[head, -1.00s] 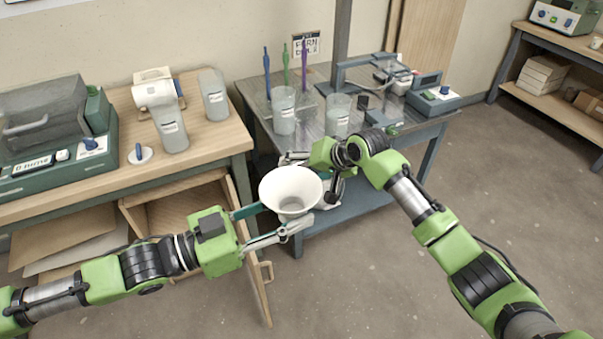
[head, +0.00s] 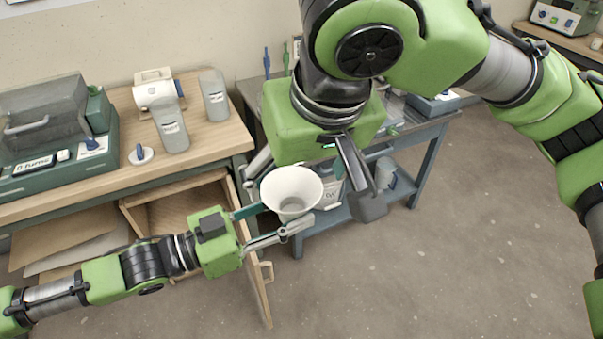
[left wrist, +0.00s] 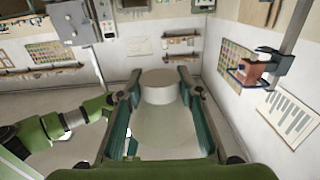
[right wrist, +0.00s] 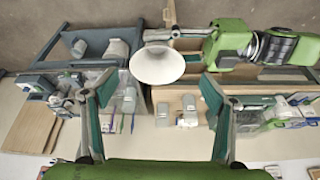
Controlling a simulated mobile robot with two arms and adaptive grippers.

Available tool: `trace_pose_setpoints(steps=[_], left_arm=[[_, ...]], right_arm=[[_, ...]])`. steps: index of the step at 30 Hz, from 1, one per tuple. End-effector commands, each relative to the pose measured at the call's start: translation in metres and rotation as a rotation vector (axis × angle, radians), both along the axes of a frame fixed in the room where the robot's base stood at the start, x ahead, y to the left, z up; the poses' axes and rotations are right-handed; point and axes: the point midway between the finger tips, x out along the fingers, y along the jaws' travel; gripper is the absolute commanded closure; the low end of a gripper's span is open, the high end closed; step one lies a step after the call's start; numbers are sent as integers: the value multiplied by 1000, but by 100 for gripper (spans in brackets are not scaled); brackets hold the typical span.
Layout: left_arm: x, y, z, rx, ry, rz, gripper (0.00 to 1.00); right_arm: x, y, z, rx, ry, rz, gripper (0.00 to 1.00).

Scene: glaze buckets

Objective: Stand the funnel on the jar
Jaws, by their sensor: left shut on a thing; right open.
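The white funnel (head: 291,187) is held in the air, wide mouth up, in front of the blue table. My left gripper (head: 284,216) is shut on it, with fingers on both sides; the left wrist view shows the funnel (left wrist: 165,128) between them. My right gripper (head: 305,168) is open and empty, above and behind the funnel in the head view. The right wrist view shows its fingers (right wrist: 158,90) apart, with the funnel (right wrist: 157,64) beyond them. A labelled container (head: 331,194) shows partly on the lower shelf; I cannot tell whether it is the jar. My right arm hides most of the tabletop.
The blue table (head: 425,130) has a lower shelf with another pale container (head: 385,172). The wooden bench (head: 215,145) at left carries grey labelled containers (head: 172,130) and a green machine (head: 60,150). An open wooden door (head: 250,265) stands below my left gripper. Floor at right is clear.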

Motion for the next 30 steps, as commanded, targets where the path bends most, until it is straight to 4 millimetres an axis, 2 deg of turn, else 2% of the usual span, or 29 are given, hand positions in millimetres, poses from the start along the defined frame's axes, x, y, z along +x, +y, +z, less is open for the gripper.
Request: trace_pose_setpoints(steps=[5, 15, 21, 30], left_arm=[[0, 0, 0, -1, 0, 0, 88], [0, 0, 0, -1, 0, 0, 88], [0, 0, 0, -1, 0, 0, 88], [0, 0, 0, -1, 0, 0, 88]], right_arm=[[1, -3, -12, -18, -2, -3, 23], [24, 6, -70, -15, 1, -3, 23], [35, 10, -97, -13, -1, -2, 23], [41, 13, -110, -11, -4, -1, 23]])
